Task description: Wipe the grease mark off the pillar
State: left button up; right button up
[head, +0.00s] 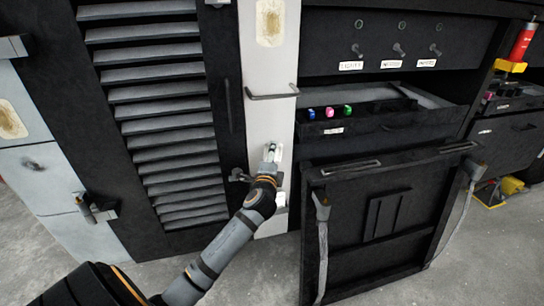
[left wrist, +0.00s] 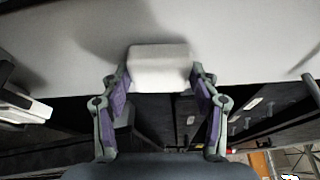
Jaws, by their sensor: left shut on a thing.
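The pale grey pillar (head: 268,90) stands upright between the louvred panel and the open cabinet. A yellowish-brown patch (head: 270,22) in a rounded pale plate shows near its top; I cannot tell if it is the grease mark. No other dark mark shows on the pillar, though my gripper hides part of it. My left gripper (head: 270,153) is at the pillar's lower half, below the bar handle. In the left wrist view its fingers are shut on a white block (left wrist: 160,66), close against the pale surface (left wrist: 235,35); contact is unclear. My right gripper is out of view.
A bar handle (head: 271,94) sticks out from the pillar. A black louvred panel (head: 165,120) is on the left. On the right are a drawer (head: 375,132) with coloured knobs and a lowered black flap (head: 385,230) with straps. Grey floor lies below.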

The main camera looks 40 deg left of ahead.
pick_arm(q)
jog(key=shift+s+d, duration=0.1)
jog(key=shift+d, duration=0.05)
jog(key=shift+s+d+p, duration=0.4)
jog(key=shift+s+d, duration=1.5)
jog(key=shift+d, duration=0.3)
jog(key=shift+s+d, duration=0.95)
jog(key=shift+d, duration=0.15)
jog(key=x, duration=0.4)
jog(key=a+p+x, duration=0.1)
jog(key=x, duration=0.1)
jog(key=shift+s+a+r, duration=0.1)
jog(key=shift+s+r, duration=0.1)
jog(key=shift+s, duration=0.05)
jog(key=shift+w+a, duration=0.35)
jog(key=shift+w, duration=0.05)
jog(key=shift+w+a, duration=0.7)
jog(key=shift+a, duration=0.05)
